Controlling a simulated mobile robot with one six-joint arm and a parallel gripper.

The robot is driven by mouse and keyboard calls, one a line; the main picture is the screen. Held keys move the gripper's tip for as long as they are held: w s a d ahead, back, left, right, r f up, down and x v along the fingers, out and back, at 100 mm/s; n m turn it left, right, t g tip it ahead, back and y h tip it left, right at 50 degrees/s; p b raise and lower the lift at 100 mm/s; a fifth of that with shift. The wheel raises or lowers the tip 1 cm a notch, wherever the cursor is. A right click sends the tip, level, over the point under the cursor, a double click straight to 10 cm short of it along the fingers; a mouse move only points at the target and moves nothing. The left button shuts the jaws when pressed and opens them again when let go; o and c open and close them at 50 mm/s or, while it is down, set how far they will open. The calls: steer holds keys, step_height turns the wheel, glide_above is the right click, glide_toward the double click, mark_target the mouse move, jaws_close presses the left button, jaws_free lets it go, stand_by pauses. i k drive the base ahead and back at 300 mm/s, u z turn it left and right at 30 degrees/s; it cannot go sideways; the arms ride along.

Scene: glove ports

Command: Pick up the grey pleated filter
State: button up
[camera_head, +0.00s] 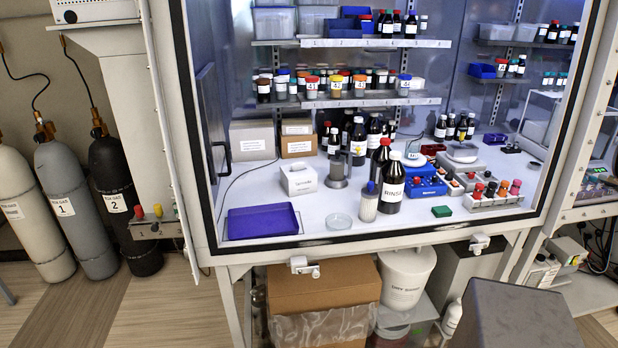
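I cannot make out a thing that is clearly a grey pleated filter. A small grey upright cylinder (336,172) stands on the white floor of the glove box, right of a white box with a label; its surface is too small to show whether it is pleated. My gripper is not in view.
The glove box has a dark front frame. Inside are a blue tray (262,221), a glass dish (339,220), a white box (298,180), a large RINSE bottle (392,185) and a blue rack (427,184). Shelves of bottles hang behind. Gas cylinders (70,195) stand left.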

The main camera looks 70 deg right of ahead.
mark_target(337, 161)
steer(key=u, duration=0.8)
steer(key=k, duration=0.85)
steer(key=z, duration=0.85)
